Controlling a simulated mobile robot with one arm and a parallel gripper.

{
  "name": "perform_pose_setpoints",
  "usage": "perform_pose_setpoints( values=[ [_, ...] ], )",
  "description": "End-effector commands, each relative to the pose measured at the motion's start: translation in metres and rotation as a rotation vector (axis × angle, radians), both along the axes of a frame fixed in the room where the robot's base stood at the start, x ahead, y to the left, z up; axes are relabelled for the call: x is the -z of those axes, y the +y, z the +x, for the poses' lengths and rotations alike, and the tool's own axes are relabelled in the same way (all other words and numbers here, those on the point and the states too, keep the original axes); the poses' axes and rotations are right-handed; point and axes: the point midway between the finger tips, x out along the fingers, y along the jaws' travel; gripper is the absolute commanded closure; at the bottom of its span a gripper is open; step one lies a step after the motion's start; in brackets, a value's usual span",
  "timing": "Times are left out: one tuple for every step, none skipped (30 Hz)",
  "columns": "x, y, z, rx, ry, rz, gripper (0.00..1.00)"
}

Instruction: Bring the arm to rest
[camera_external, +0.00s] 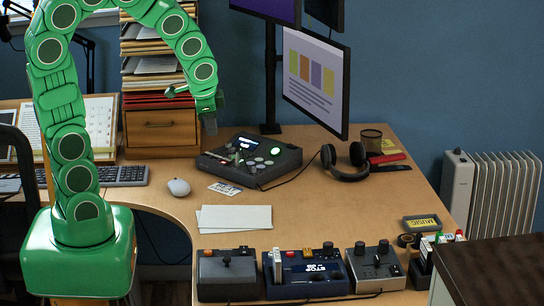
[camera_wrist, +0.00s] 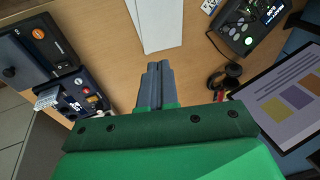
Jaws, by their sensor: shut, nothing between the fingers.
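My green arm rises from its base at the left in the external view and arches over toward the desk. My gripper (camera_external: 210,125) hangs above the desk, just left of and above the black control box (camera_external: 250,160). In the wrist view my gripper (camera_wrist: 155,68) shows two grey fingers pressed together with nothing between them. The fingers are in the air above the wooden desk (camera_wrist: 120,60) and touch nothing that I can see.
White sheets (camera_external: 235,217) lie flat on the desk (camera_external: 330,200). Headphones (camera_external: 345,162) and a monitor (camera_external: 315,82) stand right of the control box. A paper stack on a drawer box (camera_external: 160,128) is close behind my gripper. Several devices line the front edge, including a blue one (camera_external: 305,273).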

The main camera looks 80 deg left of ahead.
Motion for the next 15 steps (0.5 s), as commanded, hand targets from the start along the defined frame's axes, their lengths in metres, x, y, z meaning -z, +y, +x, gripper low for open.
perform_pose_setpoints(
  values=[
    [-0.003, -0.02, -0.005, 0.001, 0.007, -0.026, 1.0],
    [-0.004, -0.031, -0.011, -0.005, 0.017, -0.044, 1.0],
    [-0.006, -0.045, -0.017, -0.01, 0.026, -0.066, 1.0],
    [-0.007, -0.056, -0.023, -0.014, 0.036, -0.083, 1.0],
    [-0.009, -0.066, -0.029, -0.017, 0.047, -0.1, 1.0],
    [-0.01, -0.08, -0.036, -0.02, 0.059, -0.121, 1.0],
    [-0.011, -0.091, -0.043, -0.023, 0.072, -0.139, 1.0],
    [-0.012, -0.102, -0.05, -0.025, 0.084, -0.156, 1.0],
    [-0.014, -0.115, -0.058, -0.026, 0.098, -0.176, 1.0],
    [-0.015, -0.125, -0.066, -0.027, 0.112, -0.191, 1.0],
    [-0.016, -0.134, -0.074, -0.029, 0.126, -0.206, 1.0],
    [-0.018, -0.147, -0.083, -0.028, 0.143, -0.225, 1.0],
    [-0.019, -0.156, -0.092, -0.029, 0.161, -0.238, 1.0],
    [-0.02, -0.164, -0.1, -0.027, 0.177, -0.251, 1.0],
    [-0.022, -0.174, -0.109, -0.026, 0.192, -0.267, 1.0]
  ],
)
